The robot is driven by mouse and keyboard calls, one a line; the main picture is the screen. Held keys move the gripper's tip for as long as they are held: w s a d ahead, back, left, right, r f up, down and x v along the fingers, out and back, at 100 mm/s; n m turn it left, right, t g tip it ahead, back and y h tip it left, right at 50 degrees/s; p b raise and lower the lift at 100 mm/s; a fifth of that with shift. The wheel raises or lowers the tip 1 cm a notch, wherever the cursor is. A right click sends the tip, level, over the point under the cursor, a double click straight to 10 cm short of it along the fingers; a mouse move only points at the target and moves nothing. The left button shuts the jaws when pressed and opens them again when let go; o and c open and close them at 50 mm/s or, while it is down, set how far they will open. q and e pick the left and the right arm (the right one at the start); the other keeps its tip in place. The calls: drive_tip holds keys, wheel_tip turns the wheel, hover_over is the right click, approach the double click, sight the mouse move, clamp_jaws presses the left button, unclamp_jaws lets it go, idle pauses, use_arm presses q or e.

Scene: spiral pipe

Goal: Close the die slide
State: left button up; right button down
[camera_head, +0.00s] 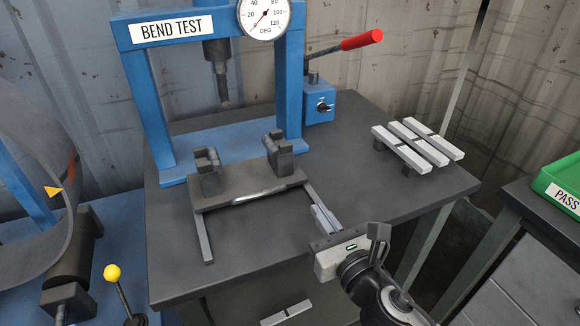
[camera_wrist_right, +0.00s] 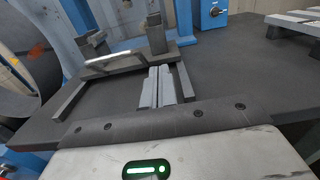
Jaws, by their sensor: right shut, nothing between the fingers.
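The die slide (camera_head: 223,197) is a dark plate with two upright die blocks, set on two rails on the bench. It sits forward of the blue bend test press (camera_head: 155,110), pulled out along the rails. A shiny bar (camera_head: 258,192) runs along its front edge, and it also shows in the wrist view (camera_wrist_right: 108,58). My right gripper (camera_head: 318,212) is shut and empty, in front of the slide's right end near the right rail. In the wrist view its closed fingers (camera_wrist_right: 157,80) point toward the right die block (camera_wrist_right: 156,35). My left gripper is out of view.
A red-handled lever (camera_head: 362,39) rises from a blue pump box (camera_head: 319,105) behind. Several grey bars (camera_head: 418,142) lie on a stand at the bench's right. A green PASS tray (camera_head: 565,175) is far right. A yellow-knobbed lever (camera_head: 113,272) stands lower left.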

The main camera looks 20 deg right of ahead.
sight(289, 166)
drive_tip(key=w+p, duration=0.1)
drive_tip(key=w, duration=1.1)
drive_tip(key=shift+a, duration=0.2)
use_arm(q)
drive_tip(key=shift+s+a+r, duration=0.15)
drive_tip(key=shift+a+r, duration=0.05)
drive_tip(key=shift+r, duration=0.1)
use_arm(e)
drive_tip(key=shift+w, duration=0.45)
